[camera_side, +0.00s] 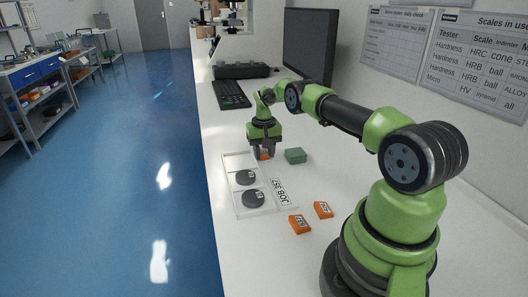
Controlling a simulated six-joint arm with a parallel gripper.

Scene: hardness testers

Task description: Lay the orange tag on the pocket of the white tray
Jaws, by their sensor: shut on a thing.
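My gripper (264,154) points down over the far right part of the white tray and is shut on a small orange tag (265,156). The fingers hide part of this tag, and I cannot tell whether it touches the tray. The white tray (232,193) lies on the bench with its pockets in a row. Two dark round discs sit in it, one in the middle (245,177) and one nearer (253,198). The far pocket (236,162) looks empty to the left of my gripper.
A green block (295,155) stands just right of my gripper. Two more orange tags (300,224) (323,210) lie on the bench near my base. A "JOB 357" label (281,191) is beside the tray. A keyboard (231,94) and monitor (309,47) are behind.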

